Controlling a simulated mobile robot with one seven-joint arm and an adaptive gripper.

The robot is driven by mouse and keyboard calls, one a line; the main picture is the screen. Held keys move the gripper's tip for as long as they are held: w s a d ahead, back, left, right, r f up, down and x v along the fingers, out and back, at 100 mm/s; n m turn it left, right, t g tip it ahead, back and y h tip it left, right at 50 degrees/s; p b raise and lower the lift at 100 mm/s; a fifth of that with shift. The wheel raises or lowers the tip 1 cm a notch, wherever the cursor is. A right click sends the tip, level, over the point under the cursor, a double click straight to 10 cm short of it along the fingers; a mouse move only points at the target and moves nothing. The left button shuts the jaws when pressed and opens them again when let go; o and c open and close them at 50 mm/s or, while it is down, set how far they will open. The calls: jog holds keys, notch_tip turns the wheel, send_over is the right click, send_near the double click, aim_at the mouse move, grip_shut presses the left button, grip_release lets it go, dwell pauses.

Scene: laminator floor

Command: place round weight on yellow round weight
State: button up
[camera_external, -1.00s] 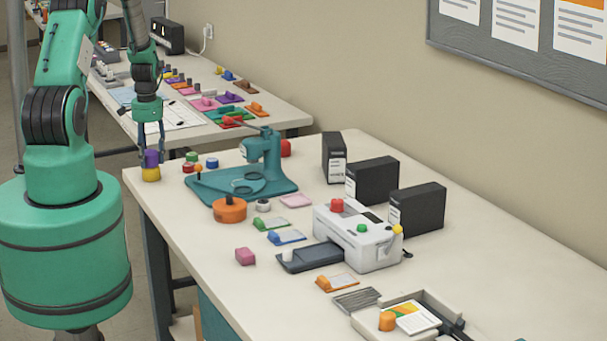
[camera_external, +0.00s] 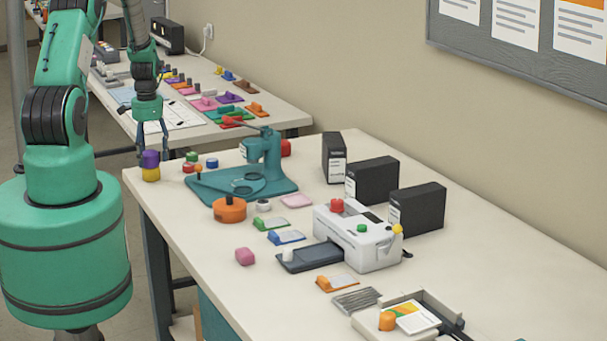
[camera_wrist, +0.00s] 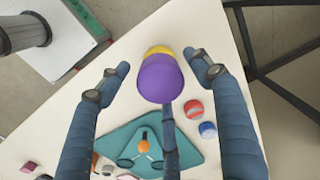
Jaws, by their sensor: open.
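My gripper (camera_external: 151,132) is open and empty above the stack. In the wrist view its fingers (camera_wrist: 158,72) are spread on both sides of the purple weight, with gaps between.
Red (camera_external: 188,167), green (camera_external: 191,156) and blue (camera_external: 212,162) round weights stand close to the right of the stack. The table edge lies just left of the stack.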

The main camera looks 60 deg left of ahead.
aim_at(152, 152)
notch_tip(152, 152, up, 12)
jog(key=shift+d+f, duration=0.15)
dwell(0.5)
dwell(0.5)
jog(key=shift+w, duration=0.1)
dwell(0.3)
jog(key=w+d+r+t+y, duration=0.1)
jog(key=w+d+r, duration=0.4)
jog(key=d+r, duration=0.85)
jog(key=w+d+r+t, duration=0.1)
jog(key=w+d+r, duration=0.3)
jog(key=d+r, duration=0.9)
jog(key=s+d+r+m+t, duration=0.1)
jog(key=s+d+r, duration=0.15)
jog(key=d, duration=0.55)
jog(key=s+d+r+t, duration=0.15)
jog(key=d+r, duration=0.25)
jog(key=d, duration=0.5)
jog(key=s+d+r+t+h, duration=0.1)
jog(key=s+d+r, duration=0.2)
jog(key=s+d, duration=0.9)
jog(key=shift+s+d+r+m, duration=0.2)
jog(key=shift+d+r+m, duration=0.15)
jog(key=shift+d, duration=0.2)
